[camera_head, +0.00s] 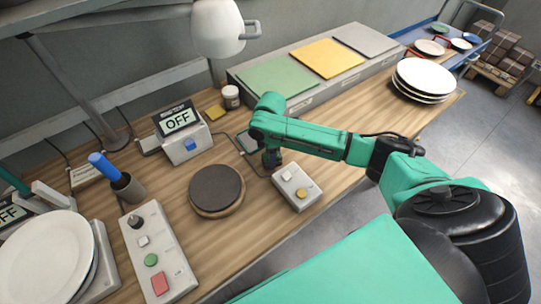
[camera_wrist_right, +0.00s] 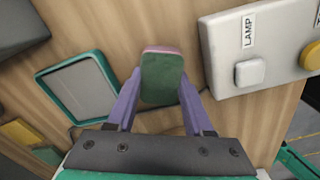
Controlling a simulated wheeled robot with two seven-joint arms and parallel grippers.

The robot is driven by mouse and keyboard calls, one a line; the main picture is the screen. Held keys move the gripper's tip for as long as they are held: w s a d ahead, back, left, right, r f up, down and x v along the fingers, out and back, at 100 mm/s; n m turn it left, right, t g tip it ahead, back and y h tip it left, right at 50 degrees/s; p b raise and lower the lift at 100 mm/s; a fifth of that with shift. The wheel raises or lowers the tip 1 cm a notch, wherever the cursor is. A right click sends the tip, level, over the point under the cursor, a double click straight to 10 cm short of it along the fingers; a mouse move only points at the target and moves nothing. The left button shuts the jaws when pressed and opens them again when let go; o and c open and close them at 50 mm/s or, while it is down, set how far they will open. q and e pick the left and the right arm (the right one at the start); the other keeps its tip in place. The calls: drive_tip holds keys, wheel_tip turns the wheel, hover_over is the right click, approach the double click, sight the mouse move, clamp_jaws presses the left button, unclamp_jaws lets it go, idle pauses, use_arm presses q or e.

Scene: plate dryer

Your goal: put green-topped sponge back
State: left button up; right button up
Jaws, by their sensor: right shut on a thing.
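My right gripper (camera_wrist_right: 160,88) is shut on the green-topped sponge (camera_wrist_right: 162,76), which has a pinkish edge and sits between the two purple fingers. In the head view my right gripper (camera_head: 270,158) points down over the table, between the round dark plate and the lamp switch box; the sponge cannot be made out there. A shallow grey tray with a teal rim (camera_wrist_right: 42,82) lies empty to the left of the sponge in the wrist view. It shows partly behind my arm in the head view (camera_head: 247,143). My left gripper is not in view.
The lamp switch box (camera_head: 297,186) stands close to the right gripper. A round dark hot plate (camera_head: 217,190), an OFF display box (camera_head: 183,134), a yellow block (camera_head: 215,112) and a white jar (camera_head: 231,97) are nearby. Stacked white plates (camera_head: 425,75) stand at the far right.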

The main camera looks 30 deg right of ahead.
drive_tip(key=o, duration=1.2)
wheel_tip(320, 180, up, 12)
drive_tip(key=b, duration=0.1)
